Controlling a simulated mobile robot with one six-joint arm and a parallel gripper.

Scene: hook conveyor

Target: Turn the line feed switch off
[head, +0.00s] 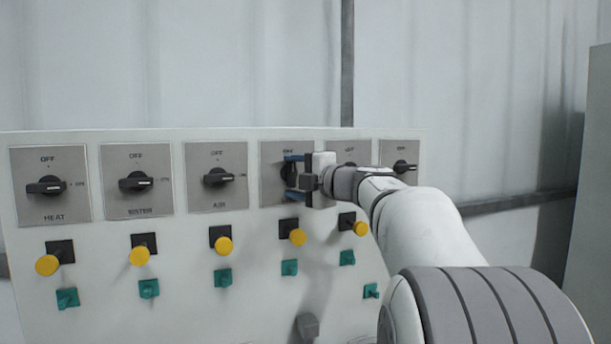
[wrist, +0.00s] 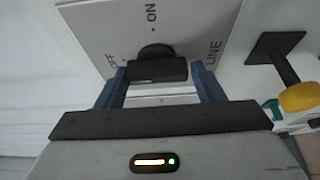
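The line feed switch plate (head: 270,185) is fourth from the left on the panel. In the wrist view its plate (wrist: 95,25) shows the words OFF, ON and LINE. Its black knob (wrist: 158,70) lies along the line between OFF and LINE; in the head view the knob (head: 288,172) looks upright, partly hidden by my gripper. My gripper (head: 293,177) is at the switch, with its blue fingers above and below the knob. In the wrist view the fingers (wrist: 160,84) stand apart at the two ends of the knob, with small gaps seeming to show.
Similar switches, such as HEAT (head: 46,186) and AIR (head: 218,177), sit to the left with handles pointing right. More switches are at the right, partly behind my arm. Yellow buttons (head: 140,256) and green knobs (head: 149,288) stick out below.

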